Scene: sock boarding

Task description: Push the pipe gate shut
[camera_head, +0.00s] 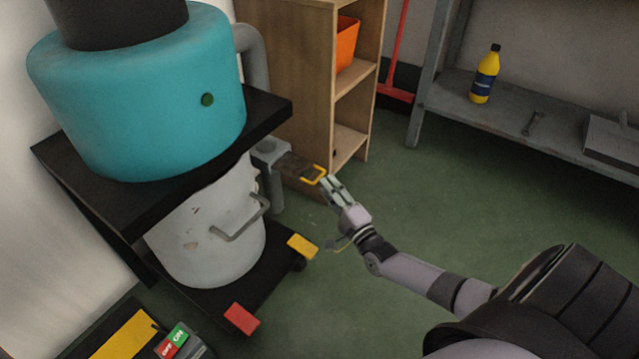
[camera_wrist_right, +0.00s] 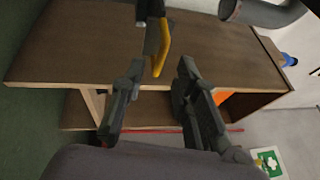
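The pipe gate is a dark plate (camera_head: 293,164) sticking out of the grey pipe housing (camera_head: 268,152) beside the dust machine. A yellow handle (camera_head: 314,176) is at its outer end. The handle (camera_wrist_right: 161,48) also hangs at the top middle of the right wrist view. My right gripper (camera_head: 325,182) is at the handle's outer side in the head view. In the wrist view its two fingers (camera_wrist_right: 160,70) are spread, with the handle between or just beyond their tips. I cannot tell whether they touch it. My left gripper is not in view.
The machine has a teal top (camera_head: 150,95), a white drum (camera_head: 205,235) and a black base with a yellow pedal (camera_head: 302,246) and a red pedal (camera_head: 241,319). A wooden shelf (camera_head: 290,80) stands behind the gate. Green floor (camera_head: 410,190) is free to the right.

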